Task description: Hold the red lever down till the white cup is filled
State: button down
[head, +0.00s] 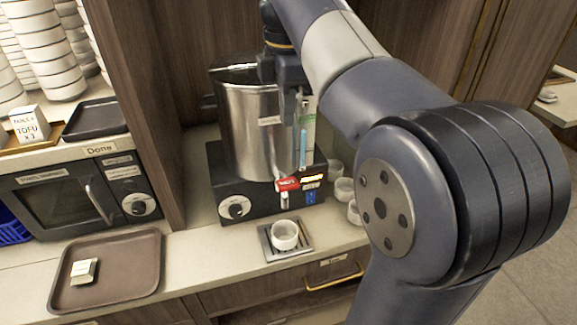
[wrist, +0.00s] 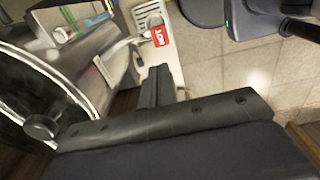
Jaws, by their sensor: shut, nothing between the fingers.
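The red lever (head: 287,184) sticks out at the front of a steel urn (head: 250,130) on a black base. It also shows in the wrist view (wrist: 160,37), with white lettering on it. The white cup (head: 285,235) stands upright on a drip grate (head: 266,240) below the lever. I cannot tell how full it is. My gripper (head: 299,97) is above the lever in the head view, apart from it. Its fingers also show in the wrist view (wrist: 157,82), shut together and empty. The lever looks raised, not pressed.
More white cups (head: 344,189) stand right of the urn. A brown tray (head: 105,268) with a small pale block lies at the left. A black oven (head: 75,195) and stacked bowls (head: 42,45) are beyond a wooden partition.

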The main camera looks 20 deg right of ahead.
aim_at(287, 182)
jog(key=shift+f, duration=0.1)
notch_tip(287, 182, down, 14)
jog(key=shift+r, duration=0.1)
dwell(0.5)
jog(key=shift+b, duration=0.35)
